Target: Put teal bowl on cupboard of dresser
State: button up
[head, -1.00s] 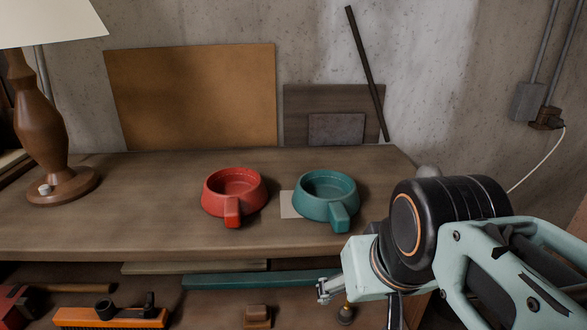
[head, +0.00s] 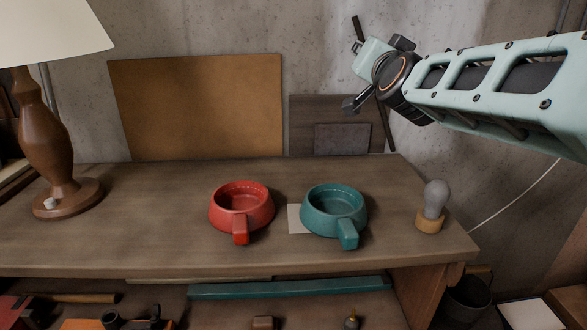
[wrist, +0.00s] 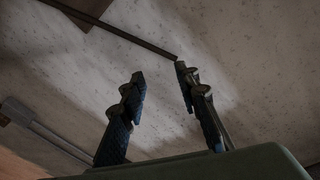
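The teal bowl (head: 334,203) with a stubby handle stands upright on the wooden top (head: 140,222), at the right part of it, in the head view. My gripper (head: 352,104) is raised well above and behind the bowl, in front of the concrete wall, and touches nothing. In the wrist view the two dark fingers (wrist: 158,84) stand apart with only bare wall between and beyond them, so it is open and empty. No cupboard can be made out for certain in these frames.
A red bowl (head: 241,203) stands left of the teal one. A light bulb on a wooden base (head: 430,221) stands to its right, and a lamp (head: 44,140) at far left. Boards (head: 195,105) lean on the wall. A lower shelf holds tools.

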jog(key=w+d+r+m+t+h+p, duration=0.1)
jog(key=d+r+m+h, duration=0.25)
jog(key=r, duration=0.25)
jog(key=w+d+r+m+t+h, duration=0.1)
jog(key=w+d+r+m+h, duration=0.15)
jog(key=r+h, duration=0.3)
jog(key=n+g+y+p, duration=0.8)
jog(key=n+y+p, duration=0.2)
jog(key=n+y, duration=0.8)
send_near(359, 193)
jog(key=x, duration=0.5)
jog(key=shift+w+a+r, duration=0.1)
jog(key=shift+a+r, duration=0.2)
jog(key=shift+a, duration=0.1)
jog(key=shift+d+f+x, duration=0.1)
jog(key=shift+d+x, duration=0.05)
jog(key=shift+x, duration=0.7)
jog(key=shift+d+f+x, duration=0.1)
jog(key=shift+f+x, duration=0.05)
jog(key=shift+x, duration=0.7)
jog(key=shift+d+f+x, duration=0.1)
jog(key=shift+d+x, duration=0.05)
jog(key=shift+x, duration=0.75)
